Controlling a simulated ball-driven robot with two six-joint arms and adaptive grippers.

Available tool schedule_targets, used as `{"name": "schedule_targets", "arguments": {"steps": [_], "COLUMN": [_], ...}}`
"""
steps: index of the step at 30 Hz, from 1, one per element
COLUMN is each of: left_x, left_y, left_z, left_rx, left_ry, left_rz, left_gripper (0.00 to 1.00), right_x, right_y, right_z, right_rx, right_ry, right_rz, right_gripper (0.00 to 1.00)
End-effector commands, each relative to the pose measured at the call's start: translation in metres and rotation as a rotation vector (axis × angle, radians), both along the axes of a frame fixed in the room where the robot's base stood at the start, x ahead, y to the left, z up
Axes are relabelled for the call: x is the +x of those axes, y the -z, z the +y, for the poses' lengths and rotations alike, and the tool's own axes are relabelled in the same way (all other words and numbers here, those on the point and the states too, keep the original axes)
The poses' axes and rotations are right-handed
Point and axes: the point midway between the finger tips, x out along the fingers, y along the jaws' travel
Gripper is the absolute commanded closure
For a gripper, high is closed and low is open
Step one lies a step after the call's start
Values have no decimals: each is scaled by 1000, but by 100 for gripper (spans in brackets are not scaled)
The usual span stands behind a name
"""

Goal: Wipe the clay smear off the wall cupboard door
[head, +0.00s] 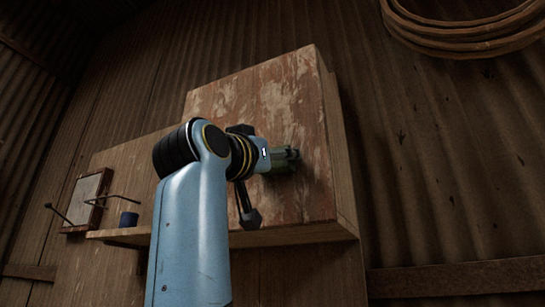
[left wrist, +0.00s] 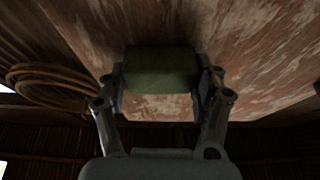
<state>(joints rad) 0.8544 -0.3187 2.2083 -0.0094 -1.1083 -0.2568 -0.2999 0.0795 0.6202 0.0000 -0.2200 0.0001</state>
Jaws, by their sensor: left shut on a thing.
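The wall cupboard door (head: 262,95) is worn reddish-brown wood with pale patches, in the middle of the head view. It also fills the upper part of the left wrist view (left wrist: 255,40). I cannot tell a clay smear apart from the worn pale patches; part of the door is behind my arm. My left gripper (left wrist: 160,82) is shut on a green block like a sponge (left wrist: 160,66). The green block also shows in the head view (head: 284,166), at or very close to the door's lower right part; contact is unclear. My right gripper is not in view.
A shelf (head: 118,234) left of the cupboard holds a dark blue cup (head: 128,219). A framed board (head: 85,200) is on the wall beside it. A coil of rope or hose (head: 465,50) hangs at the upper right.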

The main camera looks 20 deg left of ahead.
Motion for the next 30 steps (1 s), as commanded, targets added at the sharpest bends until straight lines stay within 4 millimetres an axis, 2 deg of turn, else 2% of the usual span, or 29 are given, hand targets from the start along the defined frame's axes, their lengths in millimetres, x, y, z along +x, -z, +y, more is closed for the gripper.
{"name": "schedule_targets", "arguments": {"steps": [4,13,21,30], "left_x": [2,4,9,12], "left_y": [0,1,1,2], "left_z": [15,28,54,66], "left_rx": [2,4,6,3], "left_ry": [-4,-5,-7,-3], "left_rz": [4,2,2,2], "left_gripper": [60,60,60,60], "right_x": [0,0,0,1], "right_y": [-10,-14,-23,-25], "right_z": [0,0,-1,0], "right_rx": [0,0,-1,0], "right_ry": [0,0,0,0], "right_rz": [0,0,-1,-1], "right_gripper": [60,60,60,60]}}
